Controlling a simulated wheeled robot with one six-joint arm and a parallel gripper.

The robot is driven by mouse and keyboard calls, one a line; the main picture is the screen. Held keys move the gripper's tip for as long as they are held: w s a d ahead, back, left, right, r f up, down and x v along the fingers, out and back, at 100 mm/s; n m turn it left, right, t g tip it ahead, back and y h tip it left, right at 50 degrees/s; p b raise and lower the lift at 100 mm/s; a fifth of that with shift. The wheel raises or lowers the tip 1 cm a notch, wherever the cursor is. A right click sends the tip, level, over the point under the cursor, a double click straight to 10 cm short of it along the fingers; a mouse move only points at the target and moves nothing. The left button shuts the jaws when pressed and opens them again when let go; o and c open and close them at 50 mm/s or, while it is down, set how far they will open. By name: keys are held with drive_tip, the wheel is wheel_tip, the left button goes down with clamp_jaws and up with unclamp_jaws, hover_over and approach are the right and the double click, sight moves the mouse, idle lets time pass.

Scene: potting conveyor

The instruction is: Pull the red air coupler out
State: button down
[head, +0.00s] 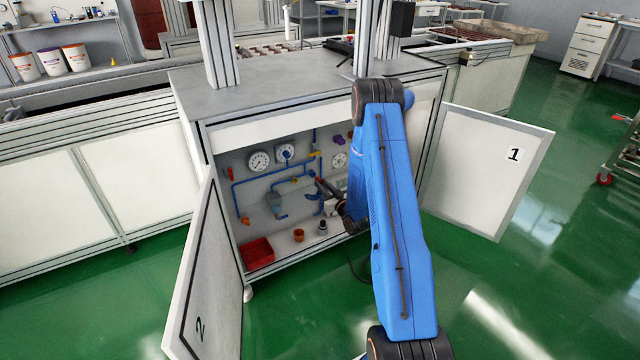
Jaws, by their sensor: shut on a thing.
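My gripper (320,184) reaches into the open cabinet from the right, with its fingers close to the pipework on the back panel. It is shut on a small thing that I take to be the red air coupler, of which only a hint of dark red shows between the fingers. The fingers and my wrist hide most of it. I cannot tell whether it is still seated in its fitting. Blue pipes (262,181) run across the panel beside and above the gripper.
Gauges (259,160) and a red handle (231,173) are on the panel. A red bin (257,254), an orange cup (298,235) and a small fitting (322,227) stand on the cabinet floor. Open doors flank the opening, door 2 (205,265) left and door 1 (480,170) right.

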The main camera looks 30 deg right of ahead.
drive_tip(key=shift+s, duration=1.35)
